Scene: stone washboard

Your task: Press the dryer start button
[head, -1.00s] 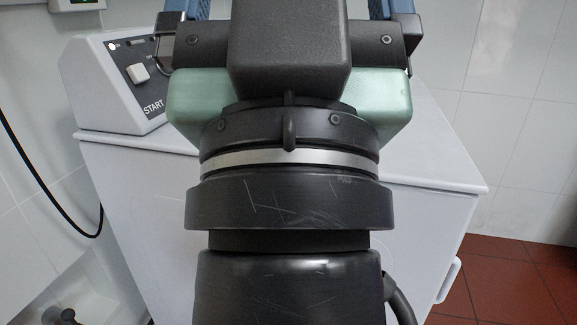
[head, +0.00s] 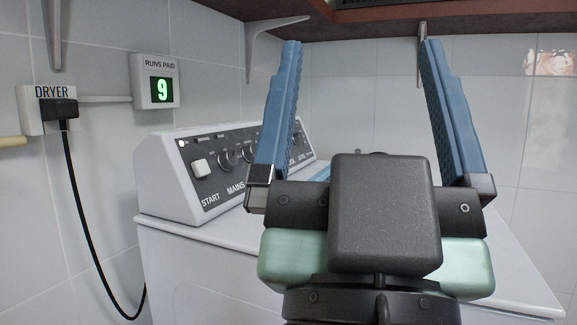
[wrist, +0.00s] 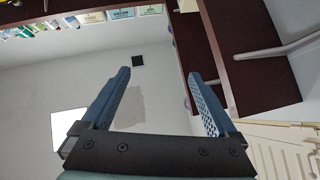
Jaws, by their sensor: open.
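The dryer (head: 180,258) is a white machine with a sloped grey control panel at its back left. The left finger hides part of the panel. In the wrist view my gripper (wrist: 160,85) is spread with nothing between the fingers; the button is not in that view.
A dark shelf (head: 400,14) on brackets is overhead. Shelves with boxes (wrist: 121,14) show in the wrist view.

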